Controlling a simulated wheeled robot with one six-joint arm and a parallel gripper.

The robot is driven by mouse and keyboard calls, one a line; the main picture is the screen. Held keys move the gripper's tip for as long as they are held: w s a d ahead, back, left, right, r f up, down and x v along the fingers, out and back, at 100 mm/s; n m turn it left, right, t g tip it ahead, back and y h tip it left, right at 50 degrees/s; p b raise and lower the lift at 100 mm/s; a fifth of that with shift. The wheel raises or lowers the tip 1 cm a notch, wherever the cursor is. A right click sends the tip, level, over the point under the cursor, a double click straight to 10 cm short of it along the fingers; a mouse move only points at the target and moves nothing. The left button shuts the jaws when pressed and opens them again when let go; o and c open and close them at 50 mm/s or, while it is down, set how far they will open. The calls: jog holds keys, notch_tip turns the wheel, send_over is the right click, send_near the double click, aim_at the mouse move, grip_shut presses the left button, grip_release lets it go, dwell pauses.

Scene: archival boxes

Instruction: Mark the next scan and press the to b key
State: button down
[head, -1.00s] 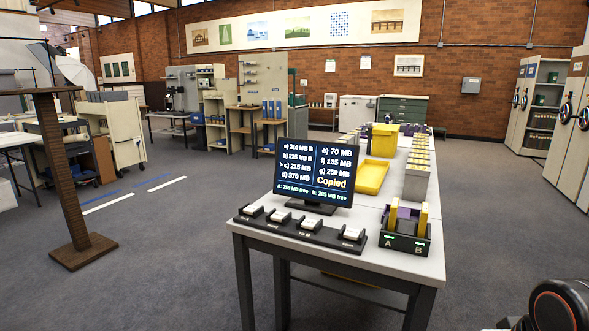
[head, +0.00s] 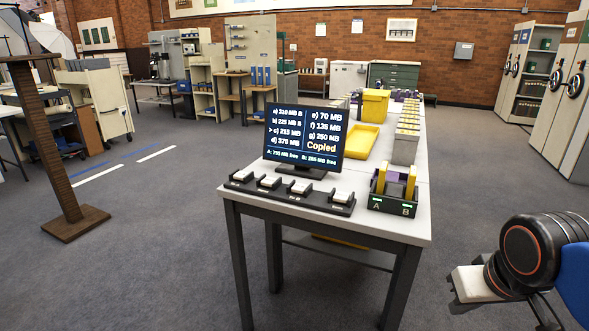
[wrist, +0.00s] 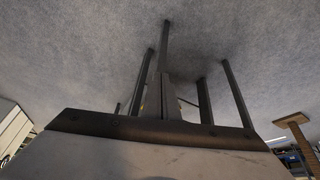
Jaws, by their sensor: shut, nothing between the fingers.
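The screen (head: 305,137) stands on the white table and lists scans a to g with sizes. The marker ">" is beside c) 215 MB; a and b carry a B at the end. It reads "Copied" and gives free space for A and B. A black key strip (head: 315,203) with several white keys lies in front; its labels are too small to read. The dock (head: 393,205), marked A and B, holds two upright yellow pieces and shows green lights. My gripper (head: 460,292) is shut and empty, right of the table and apart from it.
A yellow tray (head: 361,141), a yellow bin (head: 375,104) and a grey box with a yellow top (head: 405,148) stand farther back on the table. A wooden stand (head: 65,215) is at left. The wrist view appears upside down, showing table legs and floor.

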jog(key=w+a+r+n, duration=0.25)
jog(key=w+r, duration=0.45)
jog(key=w, duration=0.4)
notch_tip(320, 180, up, 10)
jog(key=n+t+h, duration=0.1)
jog(key=n+t, duration=0.3)
jog(key=n, duration=0.1)
send_over(299, 189)
jog(key=shift+w+r+m, duration=0.1)
jog(key=shift+w+m, duration=0.05)
jog(key=shift+m, duration=0.1)
jog(key=shift+f, duration=4.45)
jog(key=shift+f, duration=0.15)
jog(key=shift+f, duration=0.2)
